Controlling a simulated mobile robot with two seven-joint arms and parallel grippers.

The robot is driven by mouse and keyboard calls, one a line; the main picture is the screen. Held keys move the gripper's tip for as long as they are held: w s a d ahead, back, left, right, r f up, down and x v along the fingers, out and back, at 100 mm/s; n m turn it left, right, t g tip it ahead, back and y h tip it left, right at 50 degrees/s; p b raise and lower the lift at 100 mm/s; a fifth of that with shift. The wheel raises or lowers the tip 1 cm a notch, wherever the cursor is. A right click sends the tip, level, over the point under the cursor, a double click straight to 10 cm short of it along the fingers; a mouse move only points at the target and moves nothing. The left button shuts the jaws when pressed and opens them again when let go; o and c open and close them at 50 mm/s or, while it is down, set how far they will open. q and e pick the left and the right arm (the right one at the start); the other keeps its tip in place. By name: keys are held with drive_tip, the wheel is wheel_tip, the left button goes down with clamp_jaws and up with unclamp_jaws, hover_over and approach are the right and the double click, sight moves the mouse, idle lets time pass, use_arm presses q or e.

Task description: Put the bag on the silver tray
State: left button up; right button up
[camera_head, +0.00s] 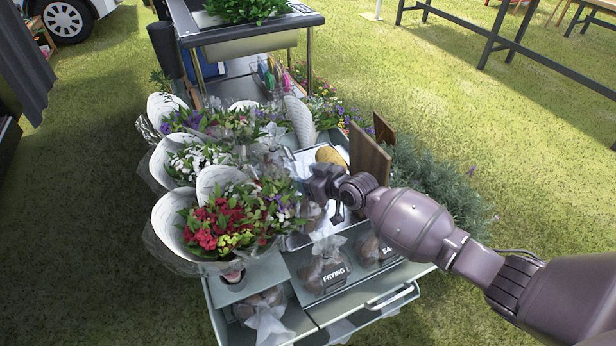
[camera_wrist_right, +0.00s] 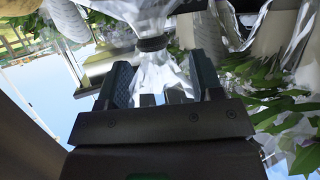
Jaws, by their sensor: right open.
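My right gripper (camera_head: 328,200) reaches in from the right over the flower cart, beside the bouquets. In the right wrist view its two fingers (camera_wrist_right: 158,88) are apart. A clear plastic bag (camera_wrist_right: 160,72), gathered by a dark band, shows between and just beyond the fingertips; I cannot tell whether they touch it. In the head view the gripper and flowers hide most of this spot. A pale silvery tray (camera_head: 305,160) lies behind the gripper, with a tan, potato-like item (camera_head: 330,155) on it. My left gripper is not in view.
Wrapped bouquets (camera_head: 215,225) crowd the cart's left side. A clear bag (camera_head: 325,270) sits behind the "FRYING" label, another (camera_head: 372,250) to its right. A brown wooden board (camera_head: 369,155) stands upright behind my wrist. The front drawer (camera_head: 365,315) has a metal handle.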

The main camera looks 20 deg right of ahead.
drive_tip(key=shift+s+d+r, duration=0.15)
drive_tip(key=shift+s+r, duration=0.05)
drive_tip(key=shift+r, duration=0.15)
use_arm(q)
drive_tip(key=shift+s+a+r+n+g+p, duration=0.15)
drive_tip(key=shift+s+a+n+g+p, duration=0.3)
drive_tip(key=shift+p, duration=1.35)
use_arm(e)
drive_tip(key=v, duration=1.1)
drive_tip(key=shift+s, duration=0.25)
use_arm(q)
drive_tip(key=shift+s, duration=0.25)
use_arm(e)
drive_tip(key=shift+d+f, duration=0.1)
